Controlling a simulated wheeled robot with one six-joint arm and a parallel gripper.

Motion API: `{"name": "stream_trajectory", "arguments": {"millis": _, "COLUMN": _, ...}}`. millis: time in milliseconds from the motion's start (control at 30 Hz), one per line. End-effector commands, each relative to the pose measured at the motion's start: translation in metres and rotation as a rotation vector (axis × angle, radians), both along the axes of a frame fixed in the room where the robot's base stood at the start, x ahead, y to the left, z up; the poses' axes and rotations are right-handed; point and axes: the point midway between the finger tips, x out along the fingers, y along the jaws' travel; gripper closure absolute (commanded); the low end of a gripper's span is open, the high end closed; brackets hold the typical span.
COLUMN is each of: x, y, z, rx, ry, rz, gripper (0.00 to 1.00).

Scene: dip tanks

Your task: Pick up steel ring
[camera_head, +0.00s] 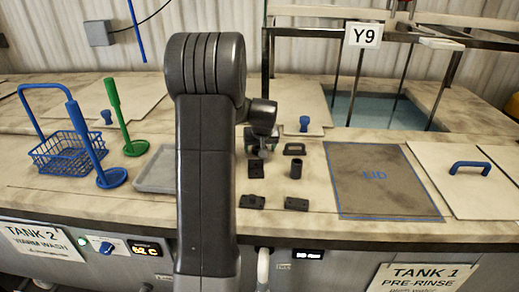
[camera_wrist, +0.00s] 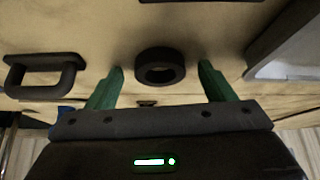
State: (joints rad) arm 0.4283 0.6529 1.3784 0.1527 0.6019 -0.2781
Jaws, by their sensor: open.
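The steel ring (camera_wrist: 160,55) shows in the wrist view as a dark, thick, round ring with its hole facing me. It rests on the pale worktop, centred between the green fingertips and a little beyond them. My gripper (camera_wrist: 160,78) is open and empty, with one finger to each side of the ring and a gap on both sides. In the head view my gripper (camera_head: 260,148) is low over the worktop, partly behind my arm. I cannot make out the ring clearly there.
A dark handle (camera_head: 294,149) and dark cylinder (camera_head: 296,168) stand right of my gripper, with small dark blocks (camera_head: 297,204) nearer. A grey tray (camera_head: 157,172) lies left.

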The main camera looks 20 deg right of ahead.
Motion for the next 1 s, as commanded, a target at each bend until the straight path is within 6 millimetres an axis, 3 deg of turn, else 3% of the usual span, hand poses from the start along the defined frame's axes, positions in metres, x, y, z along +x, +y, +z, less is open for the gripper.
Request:
{"name": "stream_trajectory", "arguments": {"millis": 100, "x": 0.000, "y": 0.000, "z": 0.000, "rx": 0.000, "ry": 0.000, "rz": 0.000, "gripper": 0.27}}
{"name": "stream_trajectory", "arguments": {"millis": 300, "x": 0.000, "y": 0.000, "z": 0.000, "rx": 0.000, "ry": 0.000, "rz": 0.000, "gripper": 0.66}}
{"name": "stream_trajectory", "arguments": {"millis": 367, "x": 0.000, "y": 0.000, "z": 0.000, "rx": 0.000, "ry": 0.000, "rz": 0.000, "gripper": 0.74}}
{"name": "stream_trajectory", "arguments": {"millis": 667, "x": 0.000, "y": 0.000, "z": 0.006, "rx": -0.001, "ry": -0.003, "rz": 0.000, "gripper": 0.74}}
{"name": "stream_trajectory", "arguments": {"millis": 1000, "x": 0.001, "y": 0.000, "z": 0.067, "rx": -0.003, "ry": -0.005, "rz": 0.000, "gripper": 0.74}}
